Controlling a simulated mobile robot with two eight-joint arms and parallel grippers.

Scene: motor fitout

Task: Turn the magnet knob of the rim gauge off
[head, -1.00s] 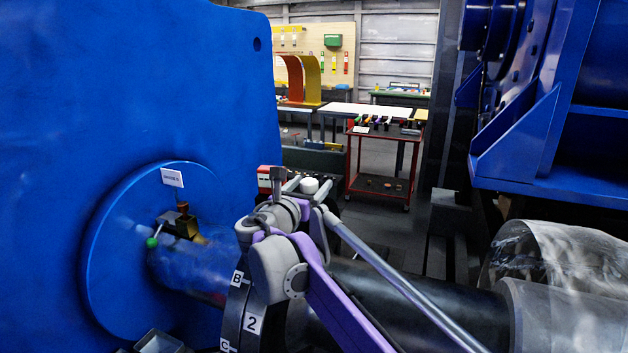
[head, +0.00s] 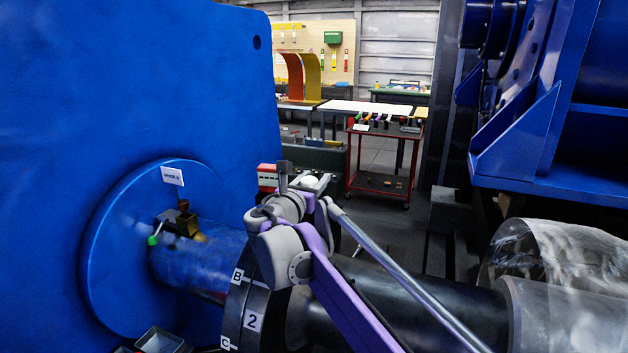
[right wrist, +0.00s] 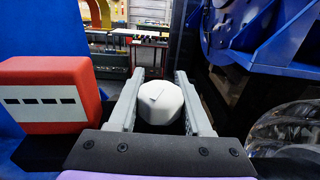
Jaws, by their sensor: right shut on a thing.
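The magnet knob (right wrist: 161,101) is a white, faceted round knob with a short line across its top. It also shows in the head view (head: 310,181), just behind my wrist. My right gripper (right wrist: 158,78) is shut on it, with one grey finger along each side. A red block with a white, dark-marked panel (right wrist: 50,97), seemingly part of the rim gauge, stands left of the knob; it shows in the head view too (head: 268,177). The base under the knob is mostly hidden by my gripper. My left gripper is in neither view.
A dark flange (head: 255,300) marked B, C and 2 lies below my right wrist, on a thick shaft. A blue disc (head: 115,250) and a brass fitting with a green-tipped lever (head: 153,240) are at left. A blue machine frame (head: 520,140) stands at right.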

